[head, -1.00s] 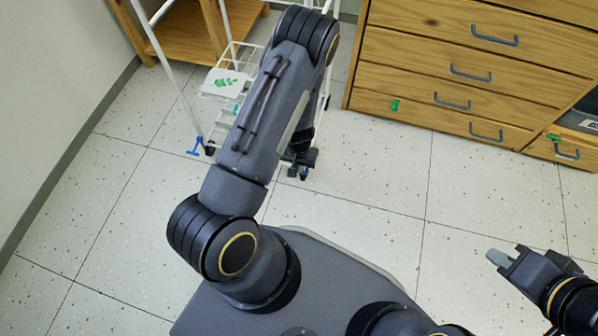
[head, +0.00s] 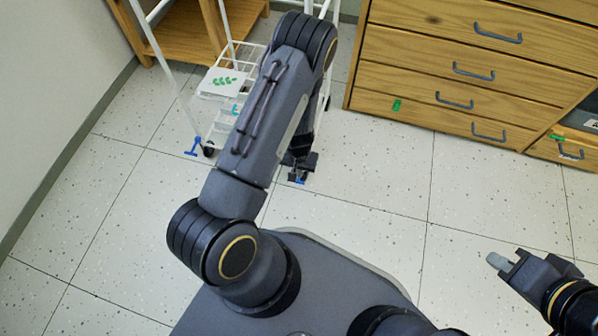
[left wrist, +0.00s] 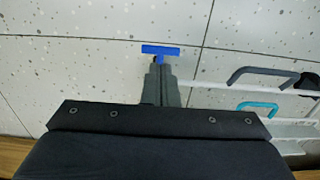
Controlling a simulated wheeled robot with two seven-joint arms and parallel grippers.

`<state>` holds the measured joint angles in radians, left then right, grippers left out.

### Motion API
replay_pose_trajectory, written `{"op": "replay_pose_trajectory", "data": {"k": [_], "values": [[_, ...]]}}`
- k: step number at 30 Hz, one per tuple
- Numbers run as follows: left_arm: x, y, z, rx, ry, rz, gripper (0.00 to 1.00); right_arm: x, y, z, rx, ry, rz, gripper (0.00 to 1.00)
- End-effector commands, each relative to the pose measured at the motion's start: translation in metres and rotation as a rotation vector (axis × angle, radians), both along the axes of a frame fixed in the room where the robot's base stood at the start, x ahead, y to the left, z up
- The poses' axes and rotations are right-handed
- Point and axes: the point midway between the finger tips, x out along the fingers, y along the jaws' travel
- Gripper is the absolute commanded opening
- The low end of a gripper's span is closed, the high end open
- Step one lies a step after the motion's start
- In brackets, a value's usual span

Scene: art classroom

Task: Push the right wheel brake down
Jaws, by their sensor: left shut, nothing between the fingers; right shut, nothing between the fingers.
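The right wheel brake is a small blue T-shaped lever (head: 298,179) at the near right foot of the white wire cart (head: 222,128). My left gripper (head: 299,169) is shut and empty, low over the floor at this brake, and partly hides it. In the left wrist view the blue brake (left wrist: 174,50) shows its crossbar just past my left fingertips (left wrist: 160,68), and the fingers overlap its stem. I cannot tell whether they touch. The right wheel is hidden. My right gripper (head: 497,261) is shut and empty at the lower right, far from the cart.
The cart's left brake (head: 193,150), also blue, sits beside a dark caster (head: 209,150). A wooden drawer cabinet (head: 455,85) stands to the right of the cart. A grey wall (head: 45,85) runs along the left. The tiled floor right of the brake is clear.

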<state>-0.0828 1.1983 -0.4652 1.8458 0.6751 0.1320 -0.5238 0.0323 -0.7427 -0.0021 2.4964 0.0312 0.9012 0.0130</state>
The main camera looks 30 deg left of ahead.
Motion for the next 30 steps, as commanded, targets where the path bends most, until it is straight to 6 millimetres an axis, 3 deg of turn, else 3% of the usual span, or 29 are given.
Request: {"op": "replay_pose_trajectory", "data": {"k": [30], "values": [[-0.018, -0.004, 0.066, -0.001, 0.000, -0.001, 0.00, 0.000, 0.000, 0.051, 0.000, 0.000, 0.000, 0.00]]}}
